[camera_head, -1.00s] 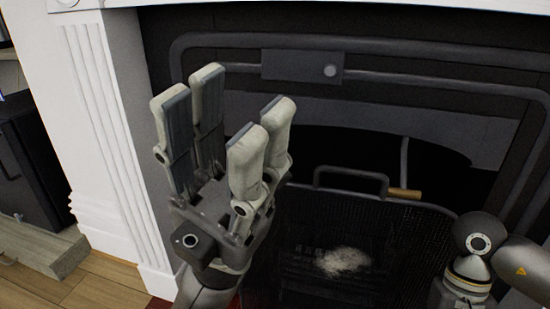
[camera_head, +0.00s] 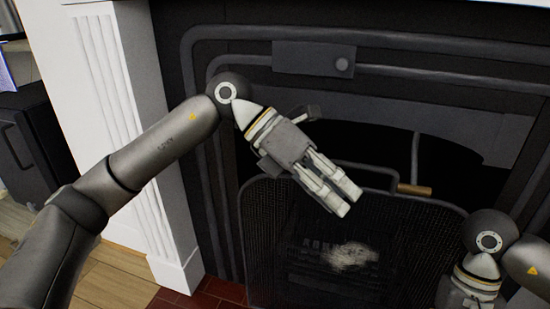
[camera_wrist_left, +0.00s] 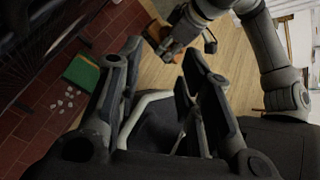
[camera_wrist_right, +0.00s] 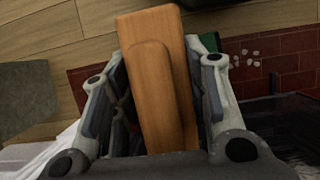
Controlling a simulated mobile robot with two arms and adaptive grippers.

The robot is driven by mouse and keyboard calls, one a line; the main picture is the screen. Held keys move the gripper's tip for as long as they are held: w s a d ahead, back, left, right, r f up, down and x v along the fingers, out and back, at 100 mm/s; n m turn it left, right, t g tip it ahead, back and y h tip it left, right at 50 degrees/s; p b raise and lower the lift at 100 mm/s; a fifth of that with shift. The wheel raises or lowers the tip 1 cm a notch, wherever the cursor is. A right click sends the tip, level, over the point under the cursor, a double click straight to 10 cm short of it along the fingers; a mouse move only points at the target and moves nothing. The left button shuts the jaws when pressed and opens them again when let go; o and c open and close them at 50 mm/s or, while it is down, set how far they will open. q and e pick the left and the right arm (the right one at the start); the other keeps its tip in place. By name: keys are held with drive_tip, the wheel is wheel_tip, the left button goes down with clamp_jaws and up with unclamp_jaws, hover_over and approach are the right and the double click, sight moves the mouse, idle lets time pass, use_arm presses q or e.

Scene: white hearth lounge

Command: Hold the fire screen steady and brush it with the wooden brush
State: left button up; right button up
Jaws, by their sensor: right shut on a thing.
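The fire screen (camera_head: 420,250) is a dark mesh panel standing upright before the firebox, with a pale dusty patch (camera_head: 348,256) on its mesh. In the right wrist view my right gripper (camera_wrist_right: 155,85) is shut on the wooden brush (camera_wrist_right: 150,25). The bristles are hidden.
A black fireplace surround (camera_head: 240,50) and white fluted pillar (camera_head: 135,110) stand behind and left. A wooden-tipped rod (camera_head: 414,189) shows behind the screen. A green box (camera_wrist_left: 82,72) and white bits lie on red tiles. My right arm is at lower right.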

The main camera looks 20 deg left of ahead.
sight(275, 188)
use_arm(q)
drive_tip(key=w+a+y, duration=0.2)
drive_tip(key=w+a, duration=0.1)
drive_tip(key=a, duration=0.1)
drive_tip(key=w+a+f+m+t+y, duration=0.1)
drive_tip(key=w+a+y, duration=0.1)
drive_tip(key=w+a, duration=0.1)
drive_tip(key=w+a+m+t+y, duration=0.1)
drive_tip(key=w+a+y, duration=0.2)
drive_tip(key=a, duration=0.1)
drive_tip(key=shift+w+a+f, duration=0.2)
drive_tip(key=shift+a+f, duration=0.05)
drive_tip(key=shift+a, duration=0.05)
drive_tip(key=m, duration=0.1)
drive_tip(key=m+y, duration=0.1)
drive_tip(key=m, duration=0.1)
drive_tip(key=shift+w+a+f+g+y, duration=0.1)
drive_tip(key=shift+a+f+g+y, duration=0.05)
drive_tip(key=shift+f+g+y, duration=0.15)
drive_tip(key=m+y, duration=0.1)
drive_tip(key=a+m+y, duration=0.1)
drive_tip(key=shift+w+m+g, duration=0.15)
drive_tip(key=shift+m+g, duration=0.15)
drive_tip(key=shift+m, duration=0.1)
drive_tip(key=shift+f, duration=3.7)
drive_tip(key=shift+c, duration=0.4)
clamp_jaws()
